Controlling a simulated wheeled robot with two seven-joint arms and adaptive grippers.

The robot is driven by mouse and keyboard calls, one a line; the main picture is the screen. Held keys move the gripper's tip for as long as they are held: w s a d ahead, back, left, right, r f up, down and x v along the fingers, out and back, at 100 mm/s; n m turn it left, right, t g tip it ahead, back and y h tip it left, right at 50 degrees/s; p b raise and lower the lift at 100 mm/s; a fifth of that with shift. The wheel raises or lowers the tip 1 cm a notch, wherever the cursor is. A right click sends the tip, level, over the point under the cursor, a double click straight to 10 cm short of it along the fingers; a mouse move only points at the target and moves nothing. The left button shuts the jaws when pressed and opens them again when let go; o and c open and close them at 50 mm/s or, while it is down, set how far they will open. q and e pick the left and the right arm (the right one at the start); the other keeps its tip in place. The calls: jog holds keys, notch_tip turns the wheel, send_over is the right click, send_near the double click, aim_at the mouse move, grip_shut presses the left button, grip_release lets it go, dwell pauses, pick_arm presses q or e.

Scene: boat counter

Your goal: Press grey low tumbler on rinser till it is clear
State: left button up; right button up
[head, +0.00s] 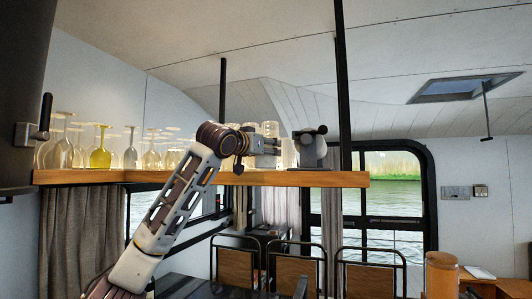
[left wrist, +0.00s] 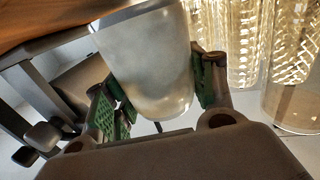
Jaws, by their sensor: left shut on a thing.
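My left gripper (head: 265,145) is up at the wooden shelf in the head view, in front of the glasses. In the left wrist view the green-padded fingers of my left gripper (left wrist: 160,95) are shut on a cloudy grey low tumbler (left wrist: 150,60), one pad on each side. In the head view I cannot make the tumbler out clearly. My right gripper is not seen.
Several stemmed glasses, one yellow (head: 100,150), stand along the left of the wooden shelf (head: 120,176). Patterned clear glasses (left wrist: 240,40) are close beside my left gripper in the left wrist view. A black post (head: 344,90) rises near the shelf's right end. Chairs (head: 300,265) stand below.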

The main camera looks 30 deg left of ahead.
pick_arm(q)
jog(key=shift+r, duration=4.65)
jog(key=shift+f, duration=0.1)
